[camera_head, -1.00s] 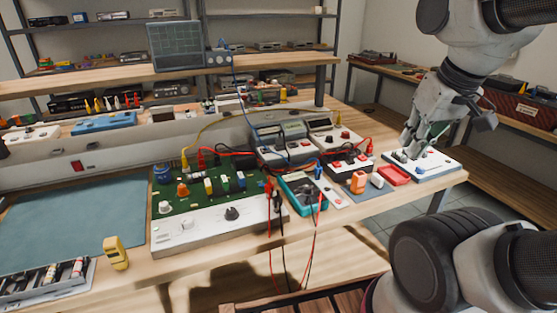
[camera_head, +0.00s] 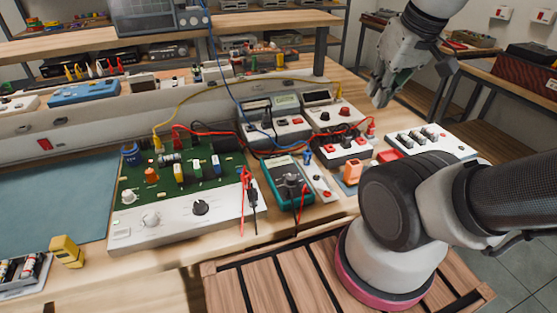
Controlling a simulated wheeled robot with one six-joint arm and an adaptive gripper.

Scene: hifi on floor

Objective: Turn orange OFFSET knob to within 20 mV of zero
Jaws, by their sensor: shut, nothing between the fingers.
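A green circuit board (camera_head: 212,193) with a white front panel lies on the bench left of centre. A small orange knob (camera_head: 151,175) stands near its left side, between a blue knob (camera_head: 130,155) and a white knob (camera_head: 128,197). A teal multimeter (camera_head: 290,183) lies right of the board with red and black leads; its reading is too small to make out. My gripper (camera_head: 377,96) is shut and empty, pointing down above the bench's right part, far to the right of the orange knob and apart from everything.
White-topped instruments (camera_head: 272,125) stand behind the multimeter. A white switch box (camera_head: 430,142) is at the right. A yellow cable (camera_head: 200,98) and red and black leads arch over the board's back.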

